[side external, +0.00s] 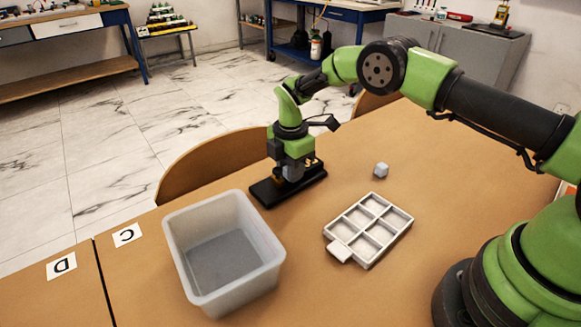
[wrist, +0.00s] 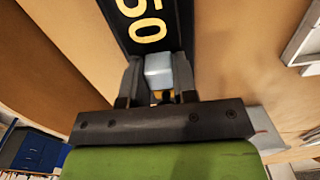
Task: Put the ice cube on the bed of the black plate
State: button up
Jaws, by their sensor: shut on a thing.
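The black plate (side external: 262,194) lies on the table below my gripper (side external: 290,178). In the wrist view the plate (wrist: 182,30) shows yellow digits reading "50". My gripper (wrist: 158,80) is shut on a pale blue-white ice cube (wrist: 158,66), one finger on each side of it. The cube is over the plate, near the digits; I cannot tell whether it touches the bed. In the side view the held cube is hard to make out among the gripper parts.
Another pale cube (side external: 381,169) lies loose on the table, right of the plate. A white compartment tray (side external: 340,251) lies in front of that cube. A translucent bin (side external: 262,276) stands front left. Cards marked C (side external: 127,235) and D (side external: 61,265) lie at the left.

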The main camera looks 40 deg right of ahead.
jog(key=shift+f, duration=0.1)
jog(key=o, duration=1)
jog(key=shift+c, duration=0.2)
notch_tip(320, 180, up, 12)
jog(key=shift+r, duration=0.2)
jog(key=s+d+r+m+t+y, duration=0.1)
jog(key=s+r+m+t, duration=0.1)
jog(key=s+r+m, duration=0.55)
jog(key=s+r+m+t, duration=0.25)
jog(key=s+r, duration=0.25)
jog(key=r, duration=0.5)
jog(key=s+m+t+y, duration=0.1)
jog(key=s+m+t, duration=0.1)
jog(key=s+m, duration=1)
jog(key=s, duration=0.4)
jog(key=shift+s+d+f+t, duration=0.2)
jog(key=shift+s+f+t, duration=0.05)
jog(key=shift+f+t, duration=0.1)
